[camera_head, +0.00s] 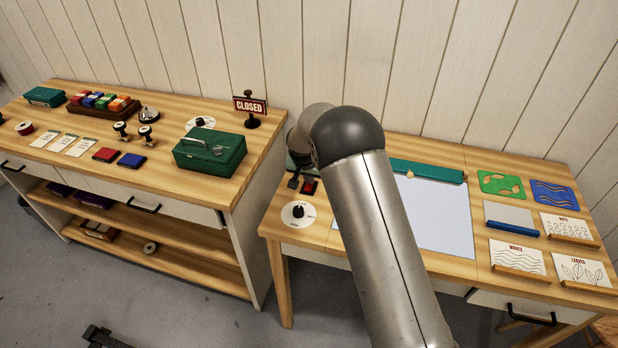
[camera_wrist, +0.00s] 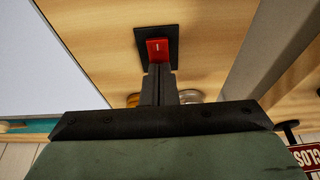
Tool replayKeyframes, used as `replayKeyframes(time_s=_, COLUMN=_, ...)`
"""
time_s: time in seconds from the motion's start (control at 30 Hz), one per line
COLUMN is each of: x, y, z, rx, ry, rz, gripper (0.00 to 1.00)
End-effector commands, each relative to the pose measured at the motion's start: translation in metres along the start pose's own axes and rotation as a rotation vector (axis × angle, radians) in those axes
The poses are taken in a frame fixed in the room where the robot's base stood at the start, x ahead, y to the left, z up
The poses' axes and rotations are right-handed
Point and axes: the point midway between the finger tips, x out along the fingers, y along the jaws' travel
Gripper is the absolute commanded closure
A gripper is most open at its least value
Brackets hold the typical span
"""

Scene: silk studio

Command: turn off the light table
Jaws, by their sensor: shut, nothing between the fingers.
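The light table is a pale blue-white panel (camera_head: 440,215) set in the right-hand wooden table; part of it also shows in the wrist view (camera_wrist: 45,55). I cannot tell for certain whether it is lit. A red rocker switch (camera_head: 310,187) on a black plate sits left of the panel. In the wrist view the red rocker (camera_wrist: 158,45) shows a white "I" mark. My gripper (camera_wrist: 156,70) is shut and empty, its fingertips at the near edge of the rocker; whether they touch is unclear. In the head view my gripper (camera_head: 293,183) is partly hidden by my arm.
A white round dial (camera_head: 298,213) lies in front of the switch. A teal bar (camera_head: 428,170) runs along the panel's back edge. Stencils and cards (camera_head: 516,257) fill the table's right side. A CLOSED sign (camera_head: 250,107) and green box (camera_head: 210,152) stand on the left bench.

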Motion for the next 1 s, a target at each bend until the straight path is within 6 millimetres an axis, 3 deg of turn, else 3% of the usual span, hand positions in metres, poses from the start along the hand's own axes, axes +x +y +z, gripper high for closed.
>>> replayKeyframes(time_s=0.07, x=0.012, y=0.0, z=0.002, rx=0.001, ry=0.002, rz=-0.001, gripper=1.0)
replayKeyframes(time_s=0.1, x=0.004, y=0.0, z=0.0, rx=0.001, ry=0.002, rz=0.0, gripper=1.0)
replayKeyframes(time_s=1.0, x=0.0, y=0.0, z=0.018, rx=-0.002, ry=-0.006, rz=0.002, gripper=1.0)
